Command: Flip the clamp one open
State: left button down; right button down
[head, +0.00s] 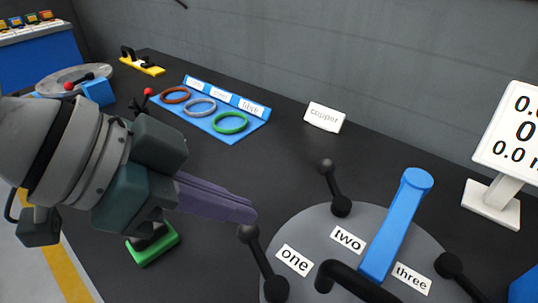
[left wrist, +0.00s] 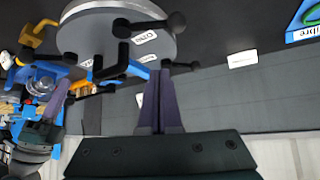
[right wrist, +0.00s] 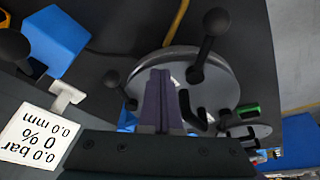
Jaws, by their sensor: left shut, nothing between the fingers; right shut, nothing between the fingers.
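The grey round lid (head: 320,225) fills the lower right of the head view, with labels "one", "two" and "three". Clamp one is a black lever (head: 262,262) with a ball knob beside the "one" label, at the lid's left edge. My left gripper (head: 252,215) is shut and empty, its purple fingertips close to that knob; I cannot tell whether they touch. The left gripper also shows in the left wrist view (left wrist: 160,72), pointing at the lid (left wrist: 85,35). My right gripper (right wrist: 160,72) is shut and empty in front of the lid (right wrist: 220,85), and is outside the head view.
A blue bar (head: 400,220) and a bent black handle (head: 350,282) rise over the lid. Other black clamps stand at its rim (head: 330,185) (head: 455,275). A white display (head: 510,135) stands right. A blue ring tray (head: 215,115) and a "copper" sign (head: 323,117) lie behind.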

aim_at(256, 249)
pick_arm(q)
jog(key=b+x, duration=0.2)
jog(key=x, duration=0.8)
jog(key=shift+f, duration=0.15)
jog(key=a, duration=0.1)
jog(key=s+a+p, duration=0.1)
jog(key=a, duration=0.1)
jog(key=shift+s+f, duration=0.15)
jog(key=shift+s, duration=0.15)
jog(key=shift+s+a+f, duration=0.15)
jog(key=shift+a, duration=0.1)
jog(key=shift+s+a+n+p, duration=0.15)
jog(key=shift+n+p, duration=0.25)
jog(key=shift+p, duration=0.2)
